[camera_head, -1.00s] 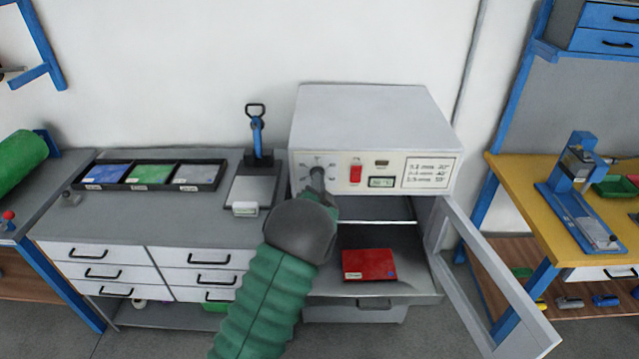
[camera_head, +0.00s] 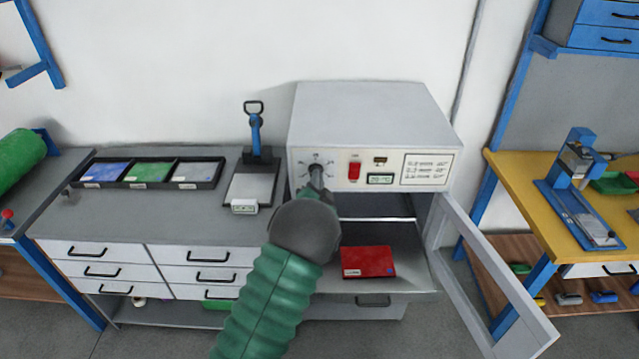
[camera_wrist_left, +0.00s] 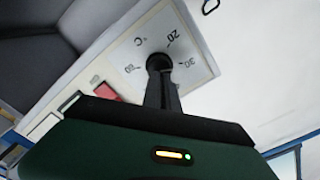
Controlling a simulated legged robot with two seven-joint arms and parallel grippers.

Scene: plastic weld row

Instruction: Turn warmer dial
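The warmer (camera_head: 370,108) is a light grey box with a white front panel. Its dark round dial (camera_head: 315,170) sits at the panel's left, with scale marks around it. In the left wrist view the dial (camera_wrist_left: 159,62) is on a white scale plate with numbers and °C. My left gripper (camera_head: 317,182) is at the dial, its narrow dark fingers close together on the knob; they also show in the left wrist view (camera_wrist_left: 161,88). The fingers hide part of the knob and its pointer. My right gripper is not in view.
A red switch (camera_head: 354,171) and small display (camera_head: 380,179) are right of the dial. The warmer door (camera_head: 492,275) hangs open at the right. A red block (camera_head: 368,262) lies on the shelf below. A blue-handled tool (camera_head: 256,135) stands close at the left.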

